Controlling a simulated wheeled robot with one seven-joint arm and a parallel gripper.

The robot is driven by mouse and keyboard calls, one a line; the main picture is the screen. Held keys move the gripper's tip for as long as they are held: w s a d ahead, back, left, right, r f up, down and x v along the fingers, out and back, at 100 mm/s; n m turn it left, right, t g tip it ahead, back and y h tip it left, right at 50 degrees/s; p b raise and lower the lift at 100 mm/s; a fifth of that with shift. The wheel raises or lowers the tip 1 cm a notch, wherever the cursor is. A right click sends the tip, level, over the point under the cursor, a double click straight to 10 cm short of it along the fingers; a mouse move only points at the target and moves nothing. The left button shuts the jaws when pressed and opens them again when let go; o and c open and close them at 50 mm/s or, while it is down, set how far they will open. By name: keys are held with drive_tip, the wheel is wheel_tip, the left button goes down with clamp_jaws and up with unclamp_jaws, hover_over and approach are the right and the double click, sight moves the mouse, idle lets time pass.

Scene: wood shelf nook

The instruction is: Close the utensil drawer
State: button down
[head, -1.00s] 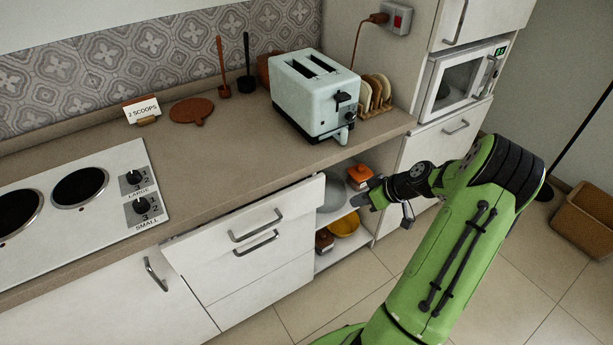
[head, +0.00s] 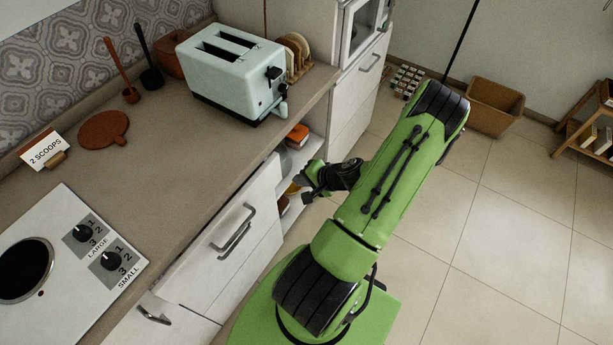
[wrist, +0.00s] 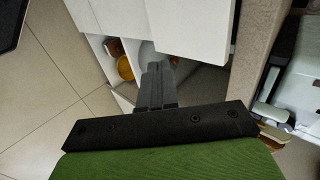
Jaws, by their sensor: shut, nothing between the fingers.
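The utensil drawer (head: 222,238) is the white top drawer below the counter, with a grey bar handle (head: 235,228). Its front stands a little out from the counter edge. My gripper (head: 307,186) is shut and empty, in front of the open shelf just right of the drawer, apart from the handle. In the wrist view my gripper (wrist: 157,82) points toward the white fronts (wrist: 190,25); I cannot tell whether it touches one.
The open shelf holds an orange item (head: 297,136) and a yellow bowl (wrist: 125,68). A toaster (head: 232,72) and cooktop (head: 60,262) are on the counter (head: 170,165).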

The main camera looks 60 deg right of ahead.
sight(275, 166)
drive_tip(key=w, duration=0.2)
drive_tip(key=w+f, duration=0.2)
drive_tip(key=w, duration=0.1)
drive_tip(key=shift+w+f, duration=0.1)
drive_tip(key=shift+w, duration=0.6)
drive_tip(key=w, duration=0.4)
drive_tip(key=shift+w+b, duration=0.3)
drive_tip(key=shift+w, duration=0.1)
